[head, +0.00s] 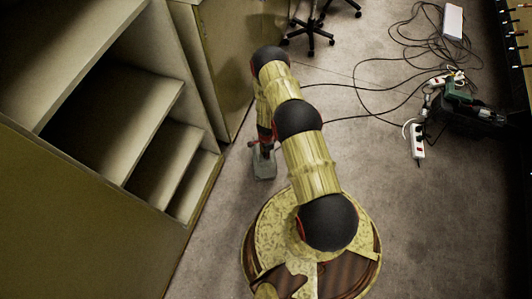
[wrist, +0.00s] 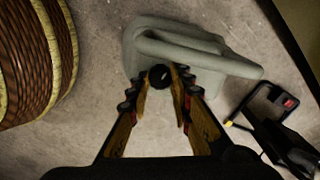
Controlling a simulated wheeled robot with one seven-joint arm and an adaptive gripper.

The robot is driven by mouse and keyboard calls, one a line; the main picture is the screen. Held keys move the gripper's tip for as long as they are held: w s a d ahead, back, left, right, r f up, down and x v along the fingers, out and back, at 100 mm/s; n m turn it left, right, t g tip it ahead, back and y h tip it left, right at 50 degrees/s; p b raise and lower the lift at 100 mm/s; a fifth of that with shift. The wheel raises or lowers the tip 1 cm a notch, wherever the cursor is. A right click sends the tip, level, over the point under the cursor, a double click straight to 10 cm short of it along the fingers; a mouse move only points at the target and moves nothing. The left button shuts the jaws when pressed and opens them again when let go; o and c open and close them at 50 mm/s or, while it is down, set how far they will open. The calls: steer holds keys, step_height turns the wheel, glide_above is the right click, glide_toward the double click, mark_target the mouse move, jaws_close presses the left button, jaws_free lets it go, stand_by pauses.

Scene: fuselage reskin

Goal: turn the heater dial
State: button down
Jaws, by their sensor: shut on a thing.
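The heater (head: 264,165) is a small grey-green block standing on the floor beside the cabinets in the head view. In the wrist view the heater (wrist: 185,45) fills the upper middle, with a raised rounded bar across its top. Its round black dial (wrist: 160,76) has a small light mark. My gripper (wrist: 161,82) reaches down to the dial, with one finger on each side, shut on it. In the head view my gripper (head: 266,143) is small and dark above the heater, and the dial cannot be made out there.
An open shelf unit (head: 150,150) stands at the left, close to the heater. Black cables (head: 375,88) lie on the floor at the right, with a white power strip (head: 417,141) and a dark case (head: 470,118). A chair base (head: 309,38) stands behind. Floor between is clear.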

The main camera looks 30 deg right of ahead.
steer(key=n, duration=0.4)
steer(key=shift+n, duration=0.4)
stand_by(0.4)
steer(key=c, duration=1.6)
jaws_free()
